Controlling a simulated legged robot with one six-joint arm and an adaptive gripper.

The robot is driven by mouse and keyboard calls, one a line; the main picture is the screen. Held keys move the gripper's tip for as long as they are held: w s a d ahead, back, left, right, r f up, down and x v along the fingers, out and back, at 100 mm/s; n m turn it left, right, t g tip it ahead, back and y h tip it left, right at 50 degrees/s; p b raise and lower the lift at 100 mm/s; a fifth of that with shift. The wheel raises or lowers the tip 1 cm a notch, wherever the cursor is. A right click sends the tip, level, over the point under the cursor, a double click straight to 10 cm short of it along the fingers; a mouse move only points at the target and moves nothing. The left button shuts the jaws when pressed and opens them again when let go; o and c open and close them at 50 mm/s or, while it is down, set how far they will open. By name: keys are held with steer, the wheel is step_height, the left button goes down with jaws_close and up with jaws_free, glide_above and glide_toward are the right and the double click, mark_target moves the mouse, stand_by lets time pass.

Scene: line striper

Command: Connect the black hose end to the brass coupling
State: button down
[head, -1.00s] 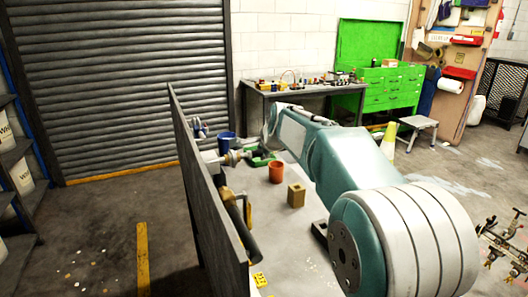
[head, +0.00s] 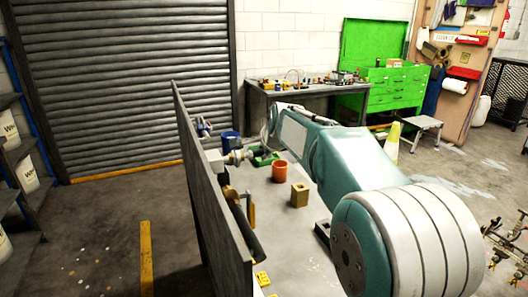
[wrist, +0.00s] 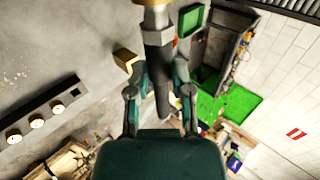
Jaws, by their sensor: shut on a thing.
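In the wrist view my gripper (wrist: 159,68) is shut on the black hose end (wrist: 158,58), whose dark length runs back between the fingers. Its far end meets a pale collar with a brass-coloured part, which I take as the brass coupling (wrist: 154,3), at the top edge. They look in line and touching, but I cannot tell whether they are locked. In the head view a silver and pale fitting (head: 238,157) sticks out of the grey upright panel (head: 212,185). My arm reaches toward it, and the gripper there is small and partly hidden.
A brass fitting with a handle (head: 232,196) sits nearer on the panel. A workbench (head: 262,97) stands behind.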

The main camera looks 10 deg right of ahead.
steer(key=shift+s+a, duration=0.2)
steer(key=shift+a, duration=0.6)
steer(key=shift+c, duration=2.2)
jaws_free()
steer(key=shift+a, duration=0.1)
steer(key=o, duration=0.3)
steer(key=shift+v, duration=3.5)
steer(key=shift+s, duration=0.1)
